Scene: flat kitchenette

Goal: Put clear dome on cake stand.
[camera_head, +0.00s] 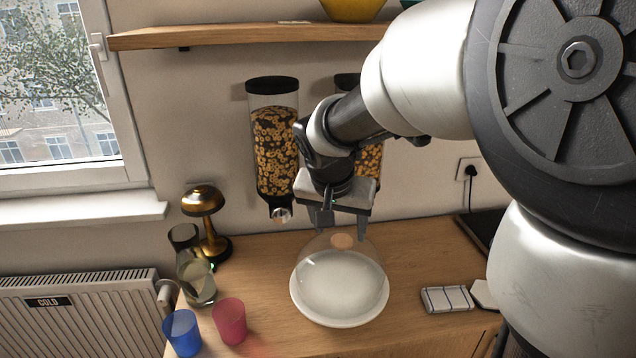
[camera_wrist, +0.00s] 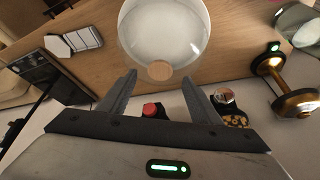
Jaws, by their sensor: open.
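The clear dome (camera_head: 340,255) with a round wooden knob stands over the white cake stand (camera_head: 340,322) on the wooden counter. It looks upright, with its lower edge within the stand's rim; exact seating is hard to tell through the clear wall. My gripper (camera_head: 338,232) points down just above and behind the knob, fingers apart and empty. In the wrist view, the knob of the dome (camera_wrist: 160,70) lies just beyond the gap between the open fingertips (camera_wrist: 161,80). The cake stand (camera_wrist: 165,28) shows pale through the dome. I see no contact.
A blue cup (camera_head: 182,333), a red cup (camera_head: 229,320), a glass carafe (camera_head: 195,275) and a gold lamp (camera_head: 205,215) stand left. A white switch-like block (camera_head: 447,299) lies right. Cereal dispensers (camera_head: 275,145) hang behind, under a wooden shelf (camera_head: 250,35).

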